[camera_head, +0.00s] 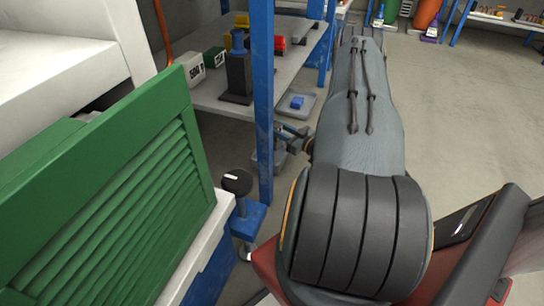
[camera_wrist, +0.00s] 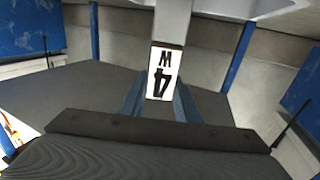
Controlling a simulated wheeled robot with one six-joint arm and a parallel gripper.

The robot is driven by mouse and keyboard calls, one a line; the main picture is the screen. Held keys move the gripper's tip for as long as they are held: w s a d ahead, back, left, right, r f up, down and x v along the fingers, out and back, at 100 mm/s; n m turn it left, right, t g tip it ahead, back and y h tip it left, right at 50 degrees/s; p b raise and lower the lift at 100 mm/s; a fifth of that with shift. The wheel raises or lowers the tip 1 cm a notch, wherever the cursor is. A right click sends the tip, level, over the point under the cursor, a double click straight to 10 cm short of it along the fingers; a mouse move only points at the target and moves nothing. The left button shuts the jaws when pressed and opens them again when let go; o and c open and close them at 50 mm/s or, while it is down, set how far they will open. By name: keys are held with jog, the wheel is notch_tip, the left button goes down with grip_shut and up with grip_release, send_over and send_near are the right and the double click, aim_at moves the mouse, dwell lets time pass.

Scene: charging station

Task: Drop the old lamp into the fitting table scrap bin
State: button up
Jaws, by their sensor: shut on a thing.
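My gripper (camera_wrist: 160,102) is shut in the wrist view. In the head view my gripper (camera_head: 291,138) is partly hidden behind my arm and sits low beside the blue rack post. The thing in it is not clear there. I cannot make out the fitting table scrap bin for sure in either view.
A blue post (camera_head: 263,100) stands close to my gripper. A green louvred panel (camera_head: 130,200) fills the left. Open floor (camera_head: 460,120) lies on the right.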

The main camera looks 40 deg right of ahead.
jog(key=o, duration=1.1)
jog(key=shift+o, duration=0.2)
jog(key=s+p, duration=0.1)
jog(key=s, duration=0.2)
jog(key=s+d+p, duration=0.1)
jog(key=s+p, duration=0.1)
jog(key=s, duration=0.1)
jog(key=shift+s+d+r, duration=0.1)
jog(key=shift+s+d, duration=0.1)
jog(key=shift+s, duration=0.1)
jog(key=shift+s+p, duration=0.3)
jog(key=shift+s, duration=0.25)
